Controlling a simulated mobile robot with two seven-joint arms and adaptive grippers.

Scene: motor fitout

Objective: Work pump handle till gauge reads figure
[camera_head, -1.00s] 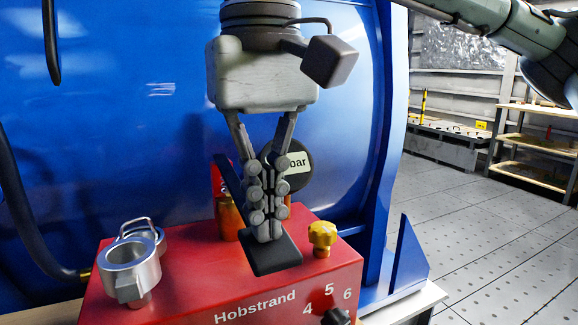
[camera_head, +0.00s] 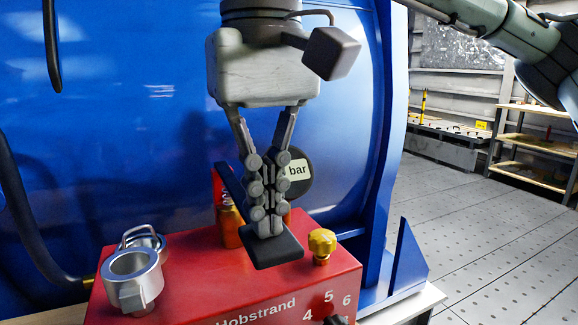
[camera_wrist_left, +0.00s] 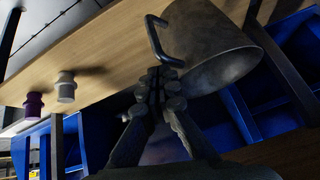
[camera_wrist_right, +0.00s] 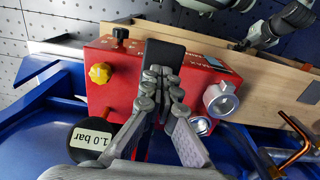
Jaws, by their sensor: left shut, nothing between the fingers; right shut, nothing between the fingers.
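The red pump box (camera_head: 200,290) stands in front of the blue tank in the head view. Its black pump handle (camera_head: 272,250) has a flat pad end, which shows just below my right gripper (camera_head: 265,232). That gripper is shut, with its fingertips at the pad and nothing between them. In the right wrist view the handle (camera_wrist_right: 165,52) lies beyond the fingertips (camera_wrist_right: 160,72). The round gauge (camera_wrist_right: 88,138) reads 1.0 bar there; in the head view the fingers partly hide it. My left gripper (camera_wrist_left: 160,85) is shut and empty, beside a grey metal cup (camera_wrist_left: 215,55).
A yellow knob (camera_head: 322,243) and a black selector knob marked 4, 5, 6 are on the box. A metal coupling (camera_head: 132,275) sits at its left. Shelves (camera_head: 535,145) stand at the far right. The floor at right is clear.

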